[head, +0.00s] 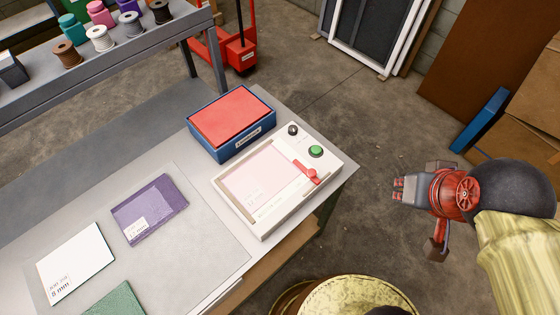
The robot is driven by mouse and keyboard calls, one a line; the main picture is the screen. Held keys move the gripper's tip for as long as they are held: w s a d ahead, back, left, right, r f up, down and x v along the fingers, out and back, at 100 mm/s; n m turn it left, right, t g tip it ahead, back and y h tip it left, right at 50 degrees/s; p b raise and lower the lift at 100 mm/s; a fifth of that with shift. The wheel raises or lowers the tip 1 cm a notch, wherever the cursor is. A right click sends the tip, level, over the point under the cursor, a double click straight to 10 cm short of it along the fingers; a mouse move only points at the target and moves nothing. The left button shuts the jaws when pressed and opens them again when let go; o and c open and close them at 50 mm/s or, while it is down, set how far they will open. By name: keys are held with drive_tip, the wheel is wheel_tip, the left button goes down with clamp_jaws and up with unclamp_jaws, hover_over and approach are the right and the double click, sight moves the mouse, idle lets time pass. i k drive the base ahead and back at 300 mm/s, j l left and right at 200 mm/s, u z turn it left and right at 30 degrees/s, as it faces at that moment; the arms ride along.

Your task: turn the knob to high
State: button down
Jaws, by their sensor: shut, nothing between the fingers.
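A cream box-shaped machine (255,222) lies on the right end of the grey bench. A small black knob (292,129) stands at its far corner, with a green round button (316,151) nearer to its right edge. A red lever (306,171) lies by the pale pink panel. The knob's setting and any marks around it are too small to read. My gripper (398,188) is shut and empty. It is off the bench to the right of the machine, clear of the knob, with its fingertips pointing left.
A blue box with a red top (229,116) stands just left of the machine. A purple pad (149,209), a white card (76,262) and a green sheet (115,300) lie farther left. A shelf with spools (101,40) is at the back left. Open floor lies right of the bench.

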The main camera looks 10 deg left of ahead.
sight(292, 130)
drive_tip(key=i+u, duration=0.25)
drive_tip(key=u, duration=0.25)
drive_tip(key=i+l+u, duration=0.25)
drive_tip(key=u, duration=0.25)
